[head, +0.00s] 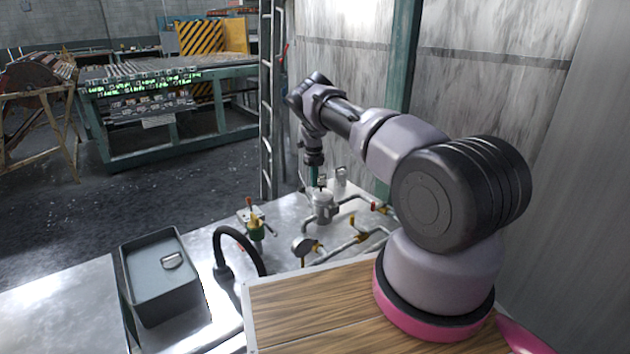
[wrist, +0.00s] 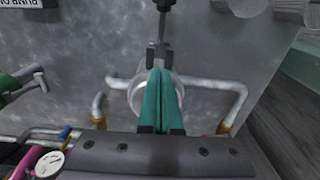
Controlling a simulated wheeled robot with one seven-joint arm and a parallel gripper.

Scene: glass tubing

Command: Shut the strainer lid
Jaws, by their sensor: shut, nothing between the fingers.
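The strainer (head: 323,208) is a pale grey, round-bodied fitting in the pipework on the metal bench. In the wrist view its round body (wrist: 137,97) shows partly behind my fingers, with pipes leading off both sides. My gripper (head: 314,178) points down just above the strainer in the head view. Its teal fingers are together and empty in the wrist view (wrist: 158,76). A dark rod-like part (wrist: 160,30) runs up from beside the fingertips. My fingers hide much of the strainer's top, so I cannot tell the lid's angle or whether I touch it.
A grey bin (head: 160,280) stands at the bench's left. A black curved hose (head: 240,235) and a green-and-brass valve (head: 255,225) stand left of the strainer. A pressure gauge (head: 303,246) and pipes are in front.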

